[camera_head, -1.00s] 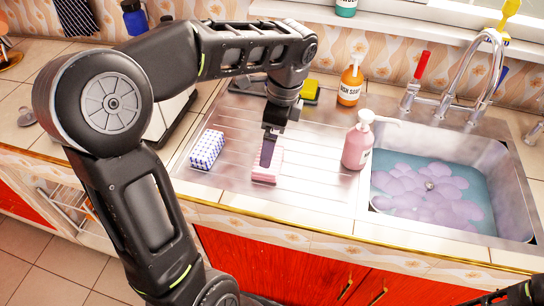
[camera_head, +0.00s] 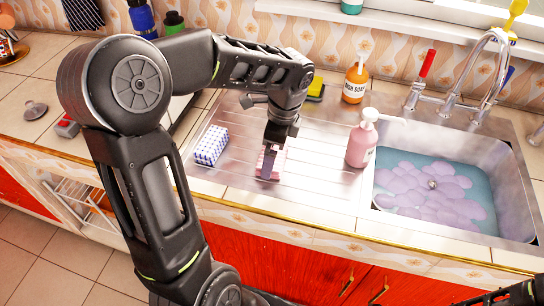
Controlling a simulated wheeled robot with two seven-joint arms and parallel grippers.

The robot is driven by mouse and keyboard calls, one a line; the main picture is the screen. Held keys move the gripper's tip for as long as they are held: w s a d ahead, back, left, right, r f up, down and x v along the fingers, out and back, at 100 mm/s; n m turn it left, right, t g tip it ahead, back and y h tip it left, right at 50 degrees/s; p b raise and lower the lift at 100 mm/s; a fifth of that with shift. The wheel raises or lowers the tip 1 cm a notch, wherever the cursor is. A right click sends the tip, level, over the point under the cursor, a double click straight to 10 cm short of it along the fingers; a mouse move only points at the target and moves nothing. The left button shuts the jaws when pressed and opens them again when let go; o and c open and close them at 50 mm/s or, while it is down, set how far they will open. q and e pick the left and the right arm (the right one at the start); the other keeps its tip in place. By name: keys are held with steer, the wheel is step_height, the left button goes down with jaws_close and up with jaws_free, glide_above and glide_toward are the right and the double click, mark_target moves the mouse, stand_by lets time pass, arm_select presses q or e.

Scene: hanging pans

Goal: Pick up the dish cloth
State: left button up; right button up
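A pink folded cloth or sponge-like block (camera_head: 280,163) lies on the ribbed steel drainboard. A blue-and-white checked folded cloth (camera_head: 211,145) lies to its left. Which one is the dish cloth is not certain. My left gripper (camera_head: 268,172) points down over the pink item and hides much of it. Its fingers show as one narrow dark shape, so I cannot tell their gap or whether they touch it. Part of my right arm shows at the bottom right corner; its gripper is out of view.
A pink pump bottle (camera_head: 361,140) stands right of the pink item. An orange soap bottle (camera_head: 355,80) and a yellow sponge (camera_head: 316,87) are behind. The sink (camera_head: 440,190) holds water and a purple flower-like shape. A dark striped cloth (camera_head: 83,13) hangs at the back left.

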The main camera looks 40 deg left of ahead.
arm_select(q)
steer(key=shift+a+f, duration=0.1)
steer(key=shift+f, duration=0.7)
steer(key=c, duration=1.1)
